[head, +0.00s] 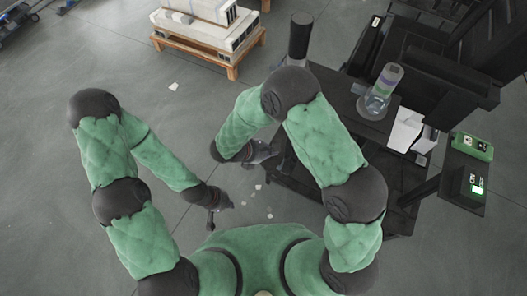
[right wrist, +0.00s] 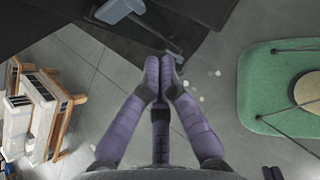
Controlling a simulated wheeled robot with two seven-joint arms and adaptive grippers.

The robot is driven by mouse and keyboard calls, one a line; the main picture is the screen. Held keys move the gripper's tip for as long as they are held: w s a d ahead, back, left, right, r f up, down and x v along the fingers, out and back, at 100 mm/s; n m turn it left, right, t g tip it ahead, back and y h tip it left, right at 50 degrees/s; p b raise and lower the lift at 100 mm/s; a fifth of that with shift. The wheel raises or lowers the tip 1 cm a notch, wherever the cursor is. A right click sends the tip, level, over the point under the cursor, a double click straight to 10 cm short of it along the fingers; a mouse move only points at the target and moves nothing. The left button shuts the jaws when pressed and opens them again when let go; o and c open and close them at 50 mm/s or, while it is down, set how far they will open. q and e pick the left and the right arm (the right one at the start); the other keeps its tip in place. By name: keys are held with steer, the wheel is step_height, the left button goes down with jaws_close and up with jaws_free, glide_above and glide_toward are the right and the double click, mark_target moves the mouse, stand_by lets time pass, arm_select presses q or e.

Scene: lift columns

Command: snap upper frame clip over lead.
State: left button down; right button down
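I cannot make out a frame clip or a lead in either view. My right gripper (right wrist: 160,75) has its two purple-grey fingers together at the tips, with nothing visible between them. In the head view my right gripper (head: 262,152) is partly hidden beside the dark shelf unit (head: 325,190). A grey, block-like part with a thin rod (right wrist: 122,10) lies beyond the fingertips in the right wrist view, apart from them; I cannot tell what it is. My left gripper (head: 213,206) hangs over the floor at lower centre, holding nothing visible; its fingers are too small to read.
A clear flask (head: 378,97) and a white box-like item (head: 405,130) stand on the dark unit. A green device (head: 472,146) and a dark box with a lit display (head: 470,188) are at right. A loaded wooden pallet (head: 208,52) stands at the back. Small scraps dot the open floor.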

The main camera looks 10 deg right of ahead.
steer(key=shift+w+d+f+b, duration=0.25)
steer(key=shift+w+d, duration=0.1)
steer(key=shift+d, duration=0.5)
steer(key=shift+w+d+f+b, duration=0.2)
steer(key=shift+w+d+f, duration=0.1)
steer(key=shift+d, duration=0.6)
steer(key=shift+w+d+f+b, duration=0.25)
steer(key=shift+w+d, duration=0.1)
steer(key=shift+d, duration=0.5)
steer(key=shift+s+d+n+t+y+b, duration=0.2)
steer(key=shift+d+n+t+y+b, duration=0.15)
steer(key=shift+d+n+t, duration=0.45)
steer(key=d+n+t+y+b, duration=0.1)
steer(key=n, duration=0.1)
steer(key=d+n+t+y+b, duration=0.1)
steer(key=n+b, duration=0.1)
steer(key=shift+d, duration=0.35)
